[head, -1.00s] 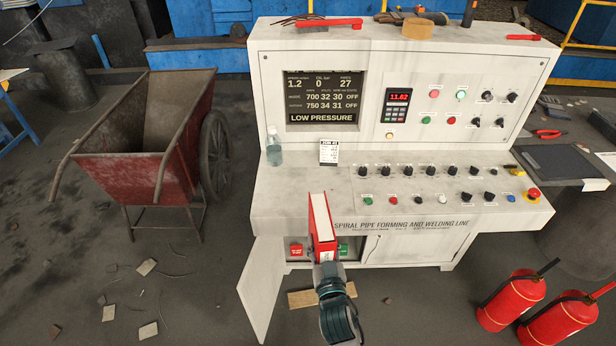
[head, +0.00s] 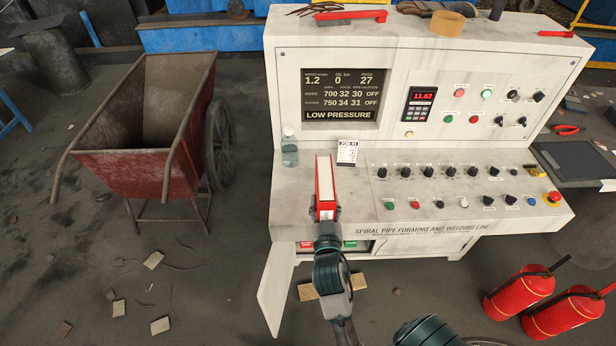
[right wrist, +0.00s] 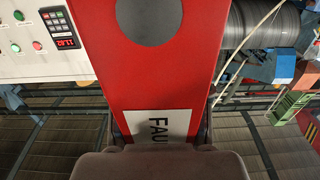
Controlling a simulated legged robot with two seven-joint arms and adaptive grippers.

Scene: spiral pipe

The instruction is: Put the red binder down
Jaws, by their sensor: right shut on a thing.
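The red binder (head: 325,184) shows its white page edges and red covers in the head view. My right gripper (head: 327,216) is shut on its near end. The binder is over the left part of the console's desk (head: 300,205), pointing toward the upright panel. I cannot tell whether its underside touches the desk. In the right wrist view the binder's red face (right wrist: 150,75), with a dark round spot and a white label, fills the middle. My right gripper (right wrist: 158,140) covers its near end. My left gripper is not in view.
A clear bottle (head: 289,150) stands left of the binder, and a white card (head: 347,153) stands behind it to the right. Knobs and buttons (head: 430,172) fill the desk further right. A cabinet door (head: 277,290) hangs open below. A red cart (head: 135,165) stands left.

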